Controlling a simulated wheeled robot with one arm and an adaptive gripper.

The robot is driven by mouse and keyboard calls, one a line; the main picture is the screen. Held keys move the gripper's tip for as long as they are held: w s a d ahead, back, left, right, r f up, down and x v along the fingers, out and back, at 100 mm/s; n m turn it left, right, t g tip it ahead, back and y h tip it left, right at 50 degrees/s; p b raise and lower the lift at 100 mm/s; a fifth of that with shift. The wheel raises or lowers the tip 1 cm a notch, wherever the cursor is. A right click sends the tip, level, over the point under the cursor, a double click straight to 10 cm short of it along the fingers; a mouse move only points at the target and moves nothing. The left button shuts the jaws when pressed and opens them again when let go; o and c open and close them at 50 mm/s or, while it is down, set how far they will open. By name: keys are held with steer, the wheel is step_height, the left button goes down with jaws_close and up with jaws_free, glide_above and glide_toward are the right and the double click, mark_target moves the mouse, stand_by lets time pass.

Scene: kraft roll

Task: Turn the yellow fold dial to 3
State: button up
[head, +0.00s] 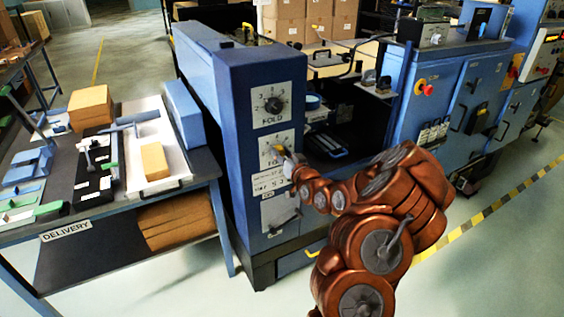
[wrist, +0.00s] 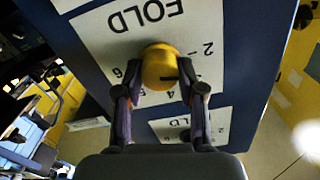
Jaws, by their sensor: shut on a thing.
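The yellow fold dial (wrist: 159,62) sits on a white FOLD plate (wrist: 100,28), seen upside down in the wrist view. A short dark mark shows on the dial's lower right; I cannot tell exactly which number it points to. The digits 6, 4 and 2 are readable around it, and others are partly hidden. My gripper (wrist: 160,92) has a finger on each side of the dial and is shut on it. In the head view, the yellow dial (head: 280,149) is partly covered by my gripper (head: 287,157), on the lower of two FOLD plates.
A black fold dial (head: 273,104) is on the plate above. The blue machine column (head: 222,130) carries both. A delivery table (head: 90,216) with boxes and trays stands close on the left. A blue cabinet with a red button (head: 426,89) stands on the right.

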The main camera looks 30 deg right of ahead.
steer(key=m+b, duration=0.3)
steer(key=shift+d+f+b, duration=0.1)
steer(key=shift+f+b, duration=0.15)
steer(key=shift+b, duration=0.05)
steer(key=shift+r+m+b, duration=0.15)
steer(key=shift+m+b, duration=0.75)
steer(key=shift+m, duration=0.5)
steer(key=o, duration=1.1)
steer(key=shift+s+a, duration=0.15)
steer(key=shift+s, duration=1.75)
steer(key=shift+s+a, duration=0.15)
steer(key=shift+s, duration=1.7)
